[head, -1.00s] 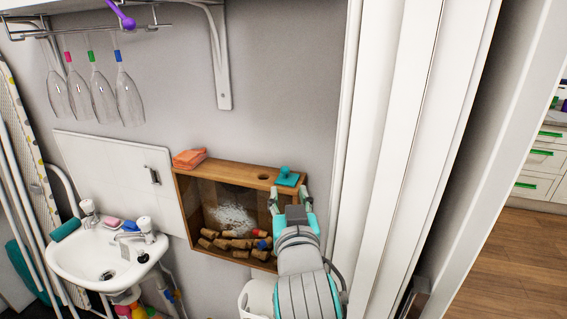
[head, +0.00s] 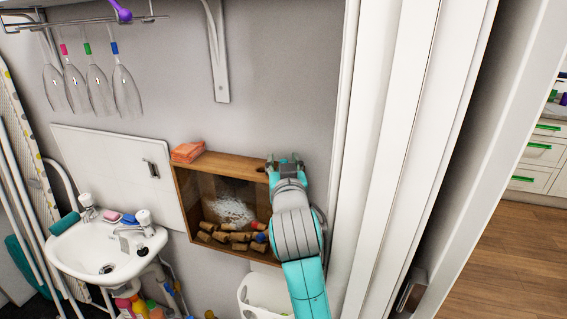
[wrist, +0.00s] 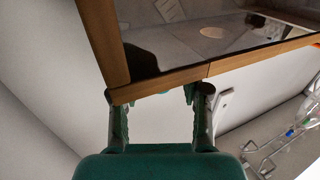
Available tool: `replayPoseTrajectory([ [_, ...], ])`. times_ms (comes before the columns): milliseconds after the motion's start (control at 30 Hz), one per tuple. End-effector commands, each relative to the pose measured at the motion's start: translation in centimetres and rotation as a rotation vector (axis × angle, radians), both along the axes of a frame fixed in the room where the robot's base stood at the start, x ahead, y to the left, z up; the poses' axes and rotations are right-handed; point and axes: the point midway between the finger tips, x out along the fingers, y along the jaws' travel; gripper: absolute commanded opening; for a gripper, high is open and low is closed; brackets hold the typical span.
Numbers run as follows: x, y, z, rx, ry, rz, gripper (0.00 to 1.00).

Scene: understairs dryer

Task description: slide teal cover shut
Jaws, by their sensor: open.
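The wooden wall box (head: 215,162) has a glass front with corks inside. My gripper (head: 285,162) is at the right end of the box's top, with its two fingertips apart and pointing up and away. The teal cover with its knob is hidden behind my gripper in the head view. In the wrist view my open gripper (wrist: 158,98) has one finger on each side, close to the edge of the wooden box (wrist: 160,84). A sliver of teal shows at that edge between the fingers; I cannot tell whether they touch it.
A folded orange cloth (head: 188,151) lies on the box's left top. A sink (head: 100,255) stands at the left, and stemmed glasses (head: 98,88) hang above it. A white basket (head: 258,292) is below the box. A white door frame (head: 385,150) stands close on the right.

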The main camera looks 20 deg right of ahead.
Motion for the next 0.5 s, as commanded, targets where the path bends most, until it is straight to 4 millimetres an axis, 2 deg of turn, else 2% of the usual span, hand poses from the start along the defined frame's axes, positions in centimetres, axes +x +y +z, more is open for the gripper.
replayPoseTrajectory([
  [133, -0.02, 0.0, -0.01, 0.0, 0.0, 0.0, 0.44],
  [300, -0.03, 0.01, -0.01, 0.0, 0.0, 0.0, 0.01],
  [500, -0.03, 0.01, -0.02, 0.0, 0.0, 0.0, 0.0],
])
